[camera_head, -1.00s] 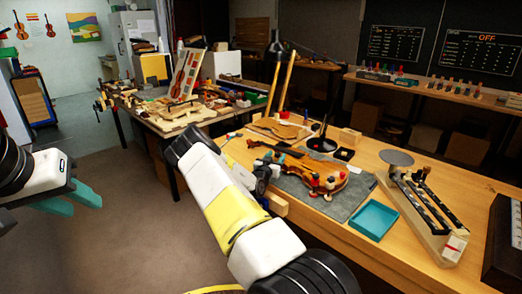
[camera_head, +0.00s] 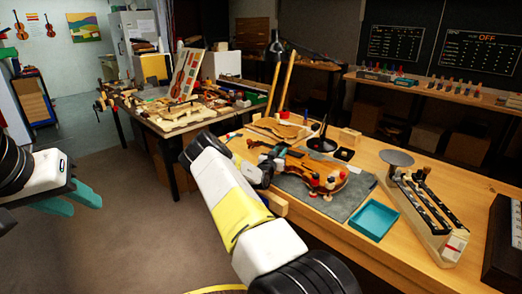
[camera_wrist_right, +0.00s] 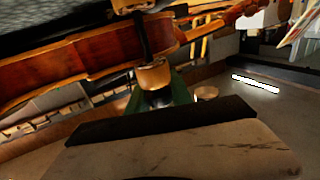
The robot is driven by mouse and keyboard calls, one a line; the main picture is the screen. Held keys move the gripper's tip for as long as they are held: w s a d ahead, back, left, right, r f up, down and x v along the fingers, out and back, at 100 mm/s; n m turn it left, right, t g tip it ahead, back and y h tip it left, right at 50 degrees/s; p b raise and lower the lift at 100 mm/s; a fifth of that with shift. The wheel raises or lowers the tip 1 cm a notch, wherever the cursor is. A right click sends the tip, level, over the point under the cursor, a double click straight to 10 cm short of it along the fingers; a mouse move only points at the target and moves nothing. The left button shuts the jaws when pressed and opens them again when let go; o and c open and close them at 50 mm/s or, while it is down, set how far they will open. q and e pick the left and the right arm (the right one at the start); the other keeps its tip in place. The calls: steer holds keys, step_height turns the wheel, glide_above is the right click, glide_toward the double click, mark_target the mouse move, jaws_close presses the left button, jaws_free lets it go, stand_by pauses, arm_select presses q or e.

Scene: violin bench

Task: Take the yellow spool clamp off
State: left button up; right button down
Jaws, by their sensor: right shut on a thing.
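The violin (camera_head: 318,168) lies on a grey mat, with several small spool clamps around its edge, red and pale ones among them. My right gripper (camera_head: 277,158) is at the violin's left side, partly hidden by its own arm. In the right wrist view its green fingers (camera_wrist_right: 176,92) are shut at the lower end of a spool clamp with a dark rod and a tan-yellow spool (camera_wrist_right: 154,74). The rod stands in front of the violin's side (camera_wrist_right: 95,55); I cannot tell whether the clamp touches it. My left gripper (camera_head: 83,197) is open and empty, away from the bench at the left.
The grey mat (camera_head: 347,208) lies on the wooden bench. A teal tray (camera_head: 372,220) stands at its front right. A rack with dark rails (camera_head: 425,210) is further right. A lamp with a black base (camera_head: 322,145) stands behind the violin. A cluttered second table (camera_head: 165,125) is at the left.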

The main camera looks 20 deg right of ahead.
steer(key=shift+n+t+y, duration=0.3)
steer(key=shift+y, duration=0.1)
steer(key=shift+r+n, duration=0.1)
steer(key=shift+n, duration=0.2)
steer(key=n+t+y, duration=0.2)
steer(key=y, duration=0.1)
steer(key=n+t+y, duration=0.1)
steer(key=shift+w+a+y, duration=0.15)
steer(key=shift+w+y, duration=0.1)
steer(key=shift+y, duration=0.05)
steer(key=shift+w+a+n+t+y, duration=0.1)
steer(key=shift+a+n+t+y, duration=0.2)
steer(key=shift+n+y, duration=0.65)
steer(key=shift+w+a+n+t+y, duration=0.1)
steer(key=shift+a+n+t+y, duration=0.15)
steer(key=shift+n+y, duration=0.75)
steer(key=shift+a+n+t+y, duration=0.2)
steer(key=shift+n+t+y, duration=0.15)
steer(key=shift+y, duration=1.2)
steer(key=c, duration=1.1)
jaws_free()
